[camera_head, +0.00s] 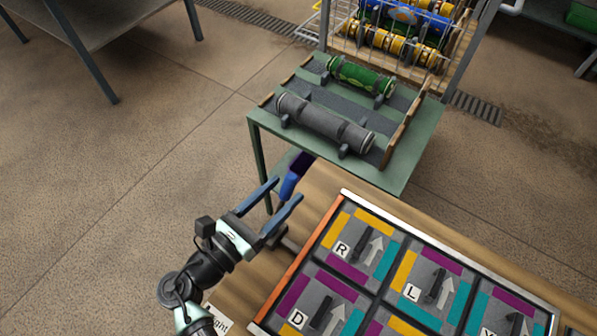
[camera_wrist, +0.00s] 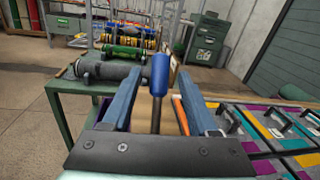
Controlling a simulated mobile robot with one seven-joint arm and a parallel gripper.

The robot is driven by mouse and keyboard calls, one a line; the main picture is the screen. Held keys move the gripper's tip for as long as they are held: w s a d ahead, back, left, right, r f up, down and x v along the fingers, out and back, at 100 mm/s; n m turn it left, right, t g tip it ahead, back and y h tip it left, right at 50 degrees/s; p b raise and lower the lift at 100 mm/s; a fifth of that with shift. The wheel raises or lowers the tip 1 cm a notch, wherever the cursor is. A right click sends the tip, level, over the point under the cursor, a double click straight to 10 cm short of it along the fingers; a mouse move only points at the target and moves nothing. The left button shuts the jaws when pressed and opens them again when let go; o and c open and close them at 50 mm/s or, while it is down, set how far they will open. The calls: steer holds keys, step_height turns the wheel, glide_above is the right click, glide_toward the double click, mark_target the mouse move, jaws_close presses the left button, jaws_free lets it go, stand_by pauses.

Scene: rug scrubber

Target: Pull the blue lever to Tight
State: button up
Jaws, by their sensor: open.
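The blue lever has a thick blue handle (camera_head: 294,176) and a dark stem, and stands upright in the wrist view (camera_wrist: 160,75). My gripper (camera_head: 287,190) is open and empty, with its two blue fingers pointing toward the lever. In the wrist view the handle shows between the two fingers, which stay apart on either side of it. I cannot tell exactly how far the fingertips are from the handle. A white label (camera_head: 217,319) by my arm shows only the letters "ight"; the rest is hidden. The lever's base is hidden behind my gripper in the head view.
A brown bench carries a framed panel (camera_head: 342,193) of lettered, coloured tiles at right. Behind the lever, a green table (camera_head: 257,119) holds a grey roll (camera_head: 323,123) and a green roll (camera_head: 361,77). A wire rack (camera_head: 403,30) stands beyond.

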steer(key=x, duration=0.5)
steer(key=shift+w+d, duration=0.15)
jaws_close()
stand_by(1.3)
